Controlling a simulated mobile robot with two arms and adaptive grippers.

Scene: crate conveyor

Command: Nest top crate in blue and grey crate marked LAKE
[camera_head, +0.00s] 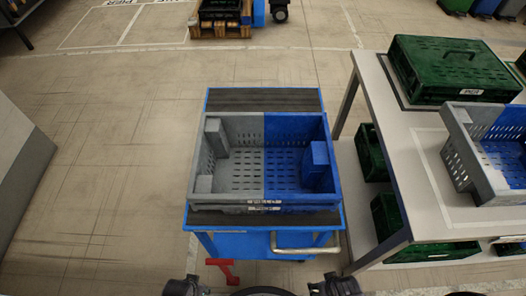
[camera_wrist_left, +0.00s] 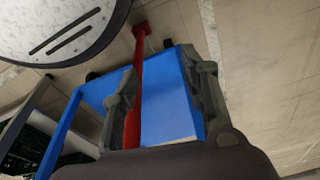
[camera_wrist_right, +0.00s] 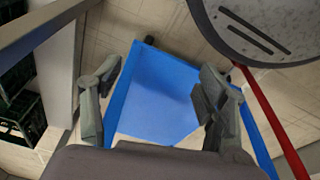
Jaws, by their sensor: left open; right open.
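A half grey, half blue crate (camera_head: 228,208) stands upright on the blue cart (camera_head: 240,245) in front of me. Its front shows two close rim and label lines, so a second crate may sit under it. The lettering is too small to read. Another grey and blue crate (camera_head: 468,160) stands on the table at the right, cut off by the picture edge. My left gripper (camera_head: 186,287) and right gripper (camera_head: 335,286) are low at the near edge, short of the cart and apart from the crates. Both are open and empty in the left wrist view (camera_wrist_left: 163,100) and right wrist view (camera_wrist_right: 156,100).
The white table (camera_head: 425,170) holds a lidded green crate (camera_head: 455,82); more green crates (camera_head: 385,215) stand on its lower shelf. Floor left of the cart is clear. A loaded pallet (camera_head: 222,32) stands far behind.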

